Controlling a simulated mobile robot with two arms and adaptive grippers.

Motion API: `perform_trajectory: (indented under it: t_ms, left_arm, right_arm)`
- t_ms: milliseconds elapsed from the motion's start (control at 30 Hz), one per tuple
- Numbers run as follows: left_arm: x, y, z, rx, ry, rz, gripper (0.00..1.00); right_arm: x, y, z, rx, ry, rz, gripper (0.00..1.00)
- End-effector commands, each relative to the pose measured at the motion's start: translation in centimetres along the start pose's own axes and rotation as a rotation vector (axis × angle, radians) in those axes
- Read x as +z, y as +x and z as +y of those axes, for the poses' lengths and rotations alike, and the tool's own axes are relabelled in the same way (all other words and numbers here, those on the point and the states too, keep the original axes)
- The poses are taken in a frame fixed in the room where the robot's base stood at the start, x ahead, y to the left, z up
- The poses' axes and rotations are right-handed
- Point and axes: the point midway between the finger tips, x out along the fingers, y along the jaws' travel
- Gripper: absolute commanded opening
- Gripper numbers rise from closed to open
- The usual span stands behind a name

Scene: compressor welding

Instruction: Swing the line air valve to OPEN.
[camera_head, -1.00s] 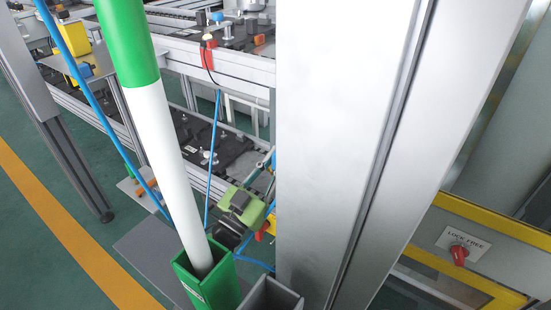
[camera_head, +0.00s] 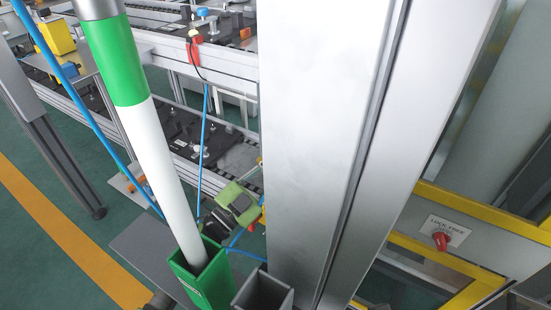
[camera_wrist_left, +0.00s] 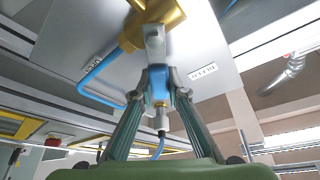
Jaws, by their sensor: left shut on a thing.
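In the left wrist view a brass valve body (camera_wrist_left: 150,22) sits on a grey panel (camera_wrist_left: 205,30). A grey lever (camera_wrist_left: 155,45) with a blue grip (camera_wrist_left: 158,84) comes off it toward my wrist. My left gripper (camera_wrist_left: 162,74) is shut on this lever, with one dark finger on each side of the blue grip. A white label (camera_wrist_left: 203,72) on the panel right of the lever appears to read BLEED, upside down. Another label (camera_wrist_left: 92,65) at the left is too small to read. The valve is not clearly visible in the head view. My right gripper is not in view.
In the head view a wide grey column (camera_head: 320,130) blocks the middle. A white and green pole (camera_head: 155,140) stands in a green holder (camera_head: 205,285). A LOCK FREE sign with a red knob (camera_head: 441,240) is at right. A blue hose (camera_wrist_left: 100,68) runs near the valve.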

Motion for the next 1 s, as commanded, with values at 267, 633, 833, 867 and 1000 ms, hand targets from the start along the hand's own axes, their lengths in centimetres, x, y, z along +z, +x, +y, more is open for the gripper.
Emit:
perform_trajectory:
  t_ms: [267, 633, 833, 867, 1000]
  left_arm:
    - [0.1, 0.0, 0.2, 0.007, 0.014, -0.001, 0.00]
    - [0.0, 0.0, 0.2, 0.006, 0.012, -0.001, 0.32]
    - [0.0, 0.0, 0.1, 0.006, 0.012, 0.000, 0.32]
    - [0.0, -0.1, 0.1, 0.006, 0.012, -0.001, 0.32]
    - [0.1, -1.3, 0.2, 0.007, 0.011, -0.003, 0.32]
  right_arm:
    - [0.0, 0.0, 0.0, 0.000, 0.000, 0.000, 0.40]
    - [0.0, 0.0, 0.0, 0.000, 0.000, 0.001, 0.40]
    - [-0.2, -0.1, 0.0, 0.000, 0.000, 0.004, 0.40]
    - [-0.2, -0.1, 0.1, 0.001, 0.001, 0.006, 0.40]
    - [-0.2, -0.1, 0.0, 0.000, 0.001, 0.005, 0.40]
